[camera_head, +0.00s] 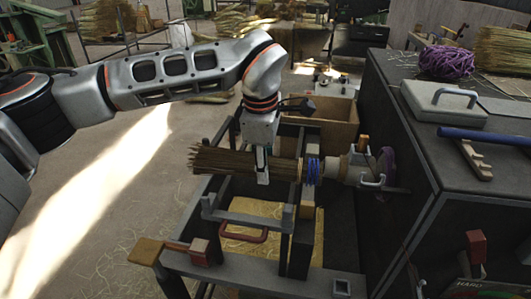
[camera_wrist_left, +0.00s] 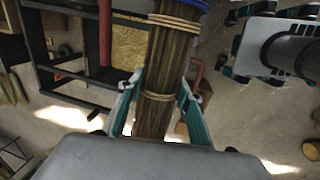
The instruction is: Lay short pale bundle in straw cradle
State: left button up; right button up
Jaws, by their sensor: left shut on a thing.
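A straw bundle (camera_head: 222,160) lies roughly level across the dark metal frame (camera_head: 262,222) in the head view, its frayed end to the left. My left gripper (camera_head: 262,176) comes down from above and is shut on this straw bundle. In the left wrist view the bundle (camera_wrist_left: 164,65) runs between the two teal fingers (camera_wrist_left: 160,84), with pale ties and a blue band (camera_wrist_left: 190,4) towards its far end. The blue band (camera_head: 313,171) sits beside a wooden collar and clamp (camera_head: 355,168). I cannot tell whether the bundle rests on a cradle. My right gripper is out of view.
A cardboard-coloured box (camera_head: 325,125) stands behind the frame. A dark bench (camera_head: 430,150) on the right carries purple twine (camera_head: 447,62), a flat tool with a handle (camera_head: 445,101) and a blue rod (camera_head: 487,135). Open floor lies at the left.

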pick_arm(q)
notch_tip(320, 180, down, 9)
jog(key=b, duration=0.4)
jog(key=shift+s, duration=0.25)
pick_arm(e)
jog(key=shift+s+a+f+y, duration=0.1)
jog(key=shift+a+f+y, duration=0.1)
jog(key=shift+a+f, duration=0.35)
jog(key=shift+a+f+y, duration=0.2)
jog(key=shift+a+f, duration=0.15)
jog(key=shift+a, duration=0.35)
pick_arm(q)
jog(key=shift+f, duration=0.1)
jog(key=o, duration=1.2)
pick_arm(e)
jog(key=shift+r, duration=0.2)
